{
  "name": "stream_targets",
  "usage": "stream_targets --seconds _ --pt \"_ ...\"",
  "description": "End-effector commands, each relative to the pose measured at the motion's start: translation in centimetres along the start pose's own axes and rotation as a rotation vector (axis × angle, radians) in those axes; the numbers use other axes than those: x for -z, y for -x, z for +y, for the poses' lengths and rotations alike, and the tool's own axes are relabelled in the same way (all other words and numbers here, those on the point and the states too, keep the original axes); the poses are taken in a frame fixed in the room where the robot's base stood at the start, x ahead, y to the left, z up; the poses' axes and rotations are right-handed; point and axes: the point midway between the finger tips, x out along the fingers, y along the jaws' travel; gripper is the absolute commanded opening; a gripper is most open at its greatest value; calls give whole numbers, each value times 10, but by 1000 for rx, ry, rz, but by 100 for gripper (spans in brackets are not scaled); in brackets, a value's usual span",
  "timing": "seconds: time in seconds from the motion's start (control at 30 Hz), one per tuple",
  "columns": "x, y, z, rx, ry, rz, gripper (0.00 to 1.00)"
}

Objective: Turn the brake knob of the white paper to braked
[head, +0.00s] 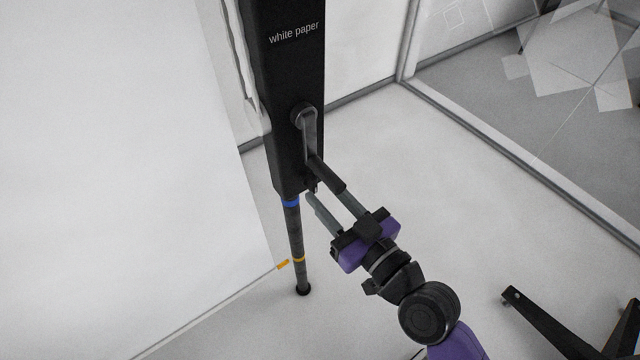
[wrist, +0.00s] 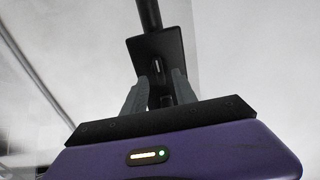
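The white paper fixture is a tall black post (head: 288,60) with "white paper" printed on it. Its brake knob shows as a grey crank arm (head: 309,130) hanging almost straight down from a round pivot, with a dark handle (head: 326,174) sticking out from its lower end. My gripper (head: 325,194) is just below and right of the post, with its two grey fingers apart. The dark handle overlaps one finger in the head view; contact cannot be told. In the wrist view my gripper (wrist: 158,92) has its fingers on either side of a dark part, in front of the black post's underside (wrist: 158,50).
A large white panel (head: 110,170) fills the left. A thin black leg (head: 296,240) with blue and yellow bands runs from the post to the floor. A glass partition rail (head: 500,150) stands at right. A black base leg (head: 545,325) lies lower right. Floor between is clear.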

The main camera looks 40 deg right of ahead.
Motion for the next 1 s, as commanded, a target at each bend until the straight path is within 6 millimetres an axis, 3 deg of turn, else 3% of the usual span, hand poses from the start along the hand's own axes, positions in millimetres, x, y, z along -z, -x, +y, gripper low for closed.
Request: stream_targets --seconds 0.2,0.53,0.57,0.73,1.0 --pt "0 -20 0 0 0 0 34" --pt "-1 -24 0 1 0 -1 34" --pt "-1 -24 0 1 0 -1 32" --pt "0 -24 0 0 0 -1 0" --pt "0 -24 0 0 -4 -1 0"
